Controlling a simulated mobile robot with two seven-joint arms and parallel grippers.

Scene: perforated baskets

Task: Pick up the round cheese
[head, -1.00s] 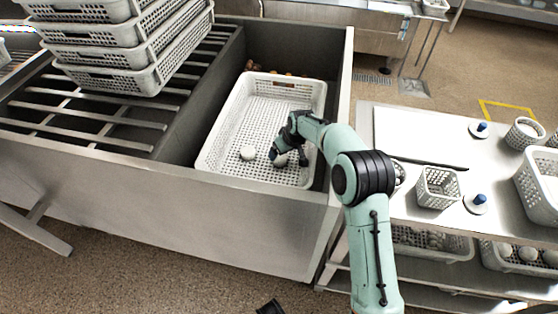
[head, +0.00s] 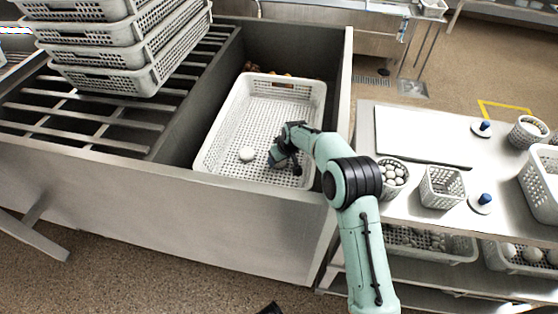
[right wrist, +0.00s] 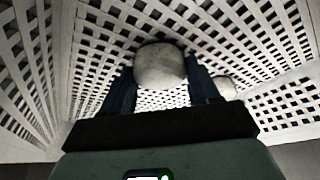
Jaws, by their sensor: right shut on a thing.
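A white round cheese (head: 247,154) lies on the floor of a large white perforated basket (head: 210,140), which sits inside a metal basin. My right gripper (head: 277,160) is low inside the basket, just right of this cheese. In the right wrist view my right gripper (right wrist: 161,85) is shut on another round cheese (right wrist: 160,65), held between its two dark fingers. The other cheese (right wrist: 225,88) shows beside the right finger. The held cheese is hidden by the gripper in the head view. My left gripper is not seen.
A stack of white baskets (head: 110,82) stands on slatted bars at the left. Brown round things (head: 251,67) lie behind the large basket.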

